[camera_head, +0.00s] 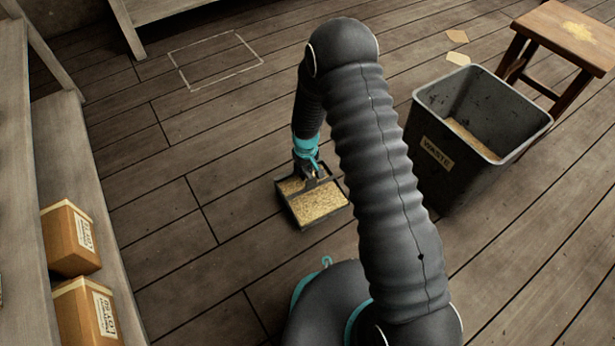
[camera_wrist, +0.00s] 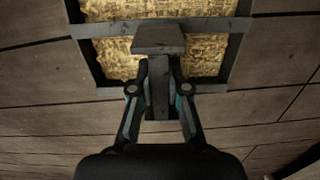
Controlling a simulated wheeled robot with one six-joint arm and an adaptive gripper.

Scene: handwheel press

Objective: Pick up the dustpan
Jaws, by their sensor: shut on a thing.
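The dustpan (camera_head: 314,203) is a dark, square-edged pan filled with yellowish, grainy sweepings. It is at the middle of the head view, and its pan also shows at the top of the wrist view (camera_wrist: 232,68). My gripper (camera_head: 312,172) is above the pan's rear edge. In the wrist view its two fingers (camera_wrist: 160,95) are closed on the dustpan's dark upright handle. Whether the pan touches the floor or hangs just above it, I cannot tell.
A dark bin labelled WASTE (camera_head: 465,150) stands to the right, with similar sweepings inside. A wooden stool (camera_head: 568,35) is behind it. Cardboard boxes (camera_head: 70,240) sit on a shelf at left. A pale outlined rectangle (camera_head: 215,62) marks the open plank floor.

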